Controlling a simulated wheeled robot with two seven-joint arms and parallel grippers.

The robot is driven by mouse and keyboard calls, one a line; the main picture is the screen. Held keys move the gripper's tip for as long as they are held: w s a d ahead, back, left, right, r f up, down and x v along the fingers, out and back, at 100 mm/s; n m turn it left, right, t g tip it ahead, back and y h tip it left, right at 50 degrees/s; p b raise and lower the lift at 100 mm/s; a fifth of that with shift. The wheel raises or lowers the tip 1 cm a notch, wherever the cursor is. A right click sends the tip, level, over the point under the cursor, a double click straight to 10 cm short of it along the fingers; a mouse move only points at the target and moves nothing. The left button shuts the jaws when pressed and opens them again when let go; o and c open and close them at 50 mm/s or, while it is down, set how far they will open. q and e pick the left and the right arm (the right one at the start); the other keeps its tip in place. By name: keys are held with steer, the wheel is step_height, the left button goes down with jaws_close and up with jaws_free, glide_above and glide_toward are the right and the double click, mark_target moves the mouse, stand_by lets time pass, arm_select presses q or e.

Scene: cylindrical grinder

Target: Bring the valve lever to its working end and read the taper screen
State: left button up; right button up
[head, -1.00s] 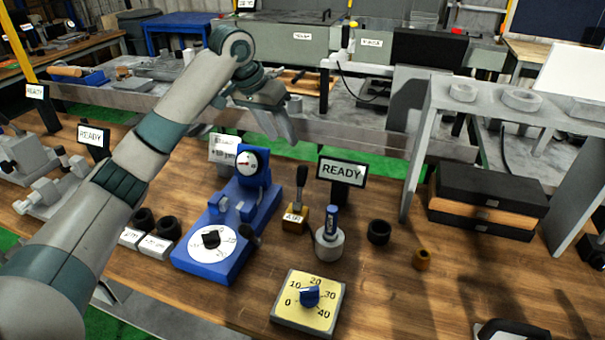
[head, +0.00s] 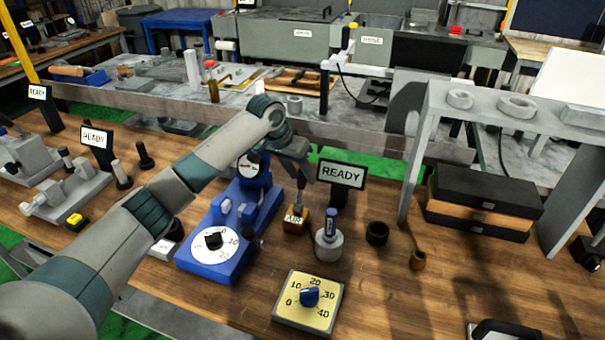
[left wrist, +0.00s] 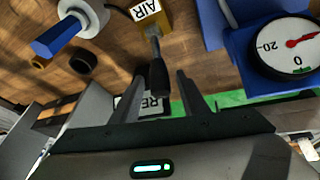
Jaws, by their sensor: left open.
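The valve lever has a yellow-brown base marked AIR (head: 295,220) and a black-handled stick. In the head view my left gripper (head: 301,172) hangs over it and hides most of the stick. In the left wrist view the black lever handle (left wrist: 158,75) stands between the two fingers of my open left gripper (left wrist: 161,84); I cannot tell whether they touch it. A black screen reading READY (head: 342,174) stands just behind and right of the lever. The left wrist view shows it partly covered (left wrist: 155,103). My right gripper is not in view.
A blue gauge stand with a white dial (head: 213,241) is left of the lever. A grey post with a blue top (head: 329,240), a black ring (head: 377,233) and a yellow dial plate (head: 308,301) are close by.

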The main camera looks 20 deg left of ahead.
arm_select(q)
steer(key=shift+x, duration=0.8)
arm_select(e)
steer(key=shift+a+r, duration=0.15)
arm_select(q)
jaws_close()
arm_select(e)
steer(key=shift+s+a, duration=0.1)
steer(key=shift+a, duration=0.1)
